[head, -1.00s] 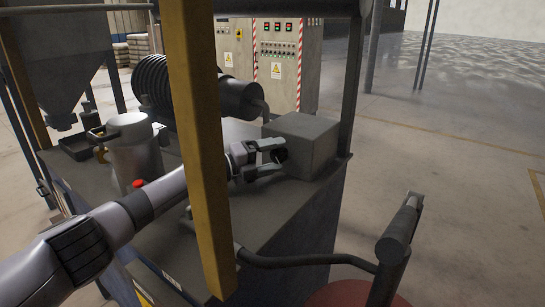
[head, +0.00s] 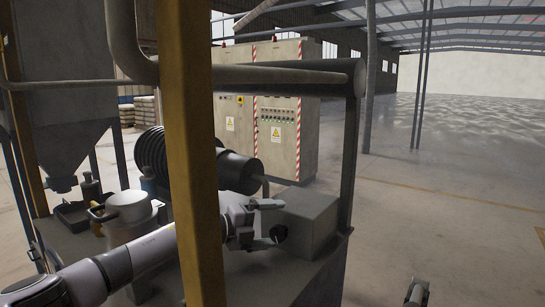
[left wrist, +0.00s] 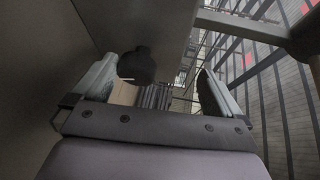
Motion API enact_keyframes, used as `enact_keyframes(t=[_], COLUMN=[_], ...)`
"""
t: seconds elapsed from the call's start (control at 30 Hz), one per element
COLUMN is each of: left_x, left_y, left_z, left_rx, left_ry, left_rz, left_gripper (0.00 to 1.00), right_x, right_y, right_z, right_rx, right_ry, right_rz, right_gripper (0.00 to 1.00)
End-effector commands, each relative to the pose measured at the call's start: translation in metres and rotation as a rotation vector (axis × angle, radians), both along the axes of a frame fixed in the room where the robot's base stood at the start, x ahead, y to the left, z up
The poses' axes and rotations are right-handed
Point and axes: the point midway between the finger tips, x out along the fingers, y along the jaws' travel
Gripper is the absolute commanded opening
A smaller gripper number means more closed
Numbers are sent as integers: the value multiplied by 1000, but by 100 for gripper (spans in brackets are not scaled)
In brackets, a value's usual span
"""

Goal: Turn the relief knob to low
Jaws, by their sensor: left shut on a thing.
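The relief knob (head: 279,233) is a small dark round knob on the left face of a grey box (head: 309,222). In the left wrist view it is a black knob (left wrist: 137,66), close to the left finger. My left gripper (head: 264,224) reaches the knob from the left, one finger above it and one at its lower side. The fingers look spread, and I take the gripper as shut on the knob. Any marking for low is not visible.
A yellow post (head: 195,150) stands in front of my left arm and hides part of it. A grey pipe frame (head: 350,160) rises behind the box. A metal pot (head: 128,208) and a dark ribbed cylinder (head: 238,172) stand left of the box. Open floor lies to the right.

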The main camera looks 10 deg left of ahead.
Motion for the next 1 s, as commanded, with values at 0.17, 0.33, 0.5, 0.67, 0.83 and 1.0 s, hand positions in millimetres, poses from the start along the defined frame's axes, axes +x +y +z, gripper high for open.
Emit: enact_keyframes(t=[0.17,0.33,0.5,0.67,0.83,1.0], left_x=[8,8,8,-3,-10,-18], left_y=[-9,-10,-10,-2,9,18], left_z=[167,171,171,12,14,13], left_rx=[-52,-53,-53,-17,-16,-9], left_ry=[-199,-198,-198,32,31,30], left_rz=[-25,-26,-27,-11,-7,-5], left_gripper=[76,76,76,71,71,71], right_x=[-2,-2,-2,-1,-1,0], right_y=[-1,-1,-1,0,0,1], right_z=[2,1,2,7,19,31], right_rx=[-3,-3,-3,-3,-2,0], right_ry=[4,5,5,4,3,-3], right_rz=[1,1,1,1,1,3], right_gripper=[43,43,43,43,43,43])
